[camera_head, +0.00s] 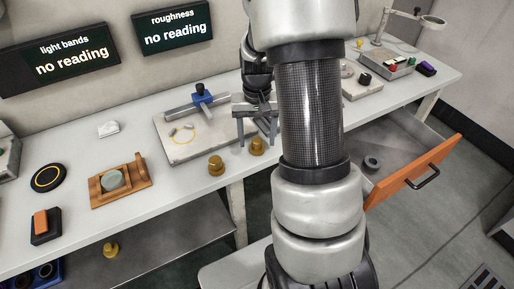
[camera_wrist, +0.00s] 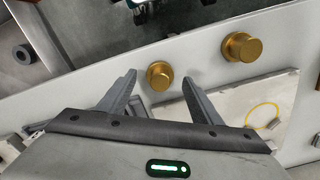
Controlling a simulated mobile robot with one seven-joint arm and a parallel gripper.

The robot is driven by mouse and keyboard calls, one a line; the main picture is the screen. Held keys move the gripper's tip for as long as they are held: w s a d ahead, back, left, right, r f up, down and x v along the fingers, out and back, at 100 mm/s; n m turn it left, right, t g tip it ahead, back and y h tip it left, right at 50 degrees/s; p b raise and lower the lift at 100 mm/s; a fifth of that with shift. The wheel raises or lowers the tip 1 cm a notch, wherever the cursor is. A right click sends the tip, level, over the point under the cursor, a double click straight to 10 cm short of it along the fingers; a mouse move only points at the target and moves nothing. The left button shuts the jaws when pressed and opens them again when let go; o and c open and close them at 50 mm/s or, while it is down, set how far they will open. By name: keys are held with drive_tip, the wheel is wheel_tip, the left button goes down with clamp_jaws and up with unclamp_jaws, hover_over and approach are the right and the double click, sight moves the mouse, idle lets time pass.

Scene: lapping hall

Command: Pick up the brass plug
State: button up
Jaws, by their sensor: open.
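Two brass plugs stand on the bench near its front edge. The right brass plug (camera_head: 256,147) is beside my gripper (camera_head: 257,141); the left brass plug (camera_head: 216,166) stands apart. In the wrist view, my gripper (camera_wrist: 159,79) is open, and the right brass plug (camera_wrist: 158,75) shows between its fingertips. I cannot tell whether the fingers are level with it or above it. The other brass plug (camera_wrist: 240,47) is outside the fingers, to the right. A third brass-coloured plug (camera_head: 111,249) is low at the left, on the shelf below the bench.
A pale plate (camera_head: 178,150) with a yellow ring lies close behind the plugs. A wooden fixture (camera_head: 137,190) holding a grey-green disc stands to the left. An open orange-fronted drawer (camera_head: 422,170) with a dark ring part inside juts out at right. My arm hides part of the bench.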

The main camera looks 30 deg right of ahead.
drive_tip(key=shift+f, duration=0.95)
drive_tip(key=shift+c, duration=0.3)
drive_tip(key=shift+r, duration=0.1)
drive_tip(key=c, duration=1.4)
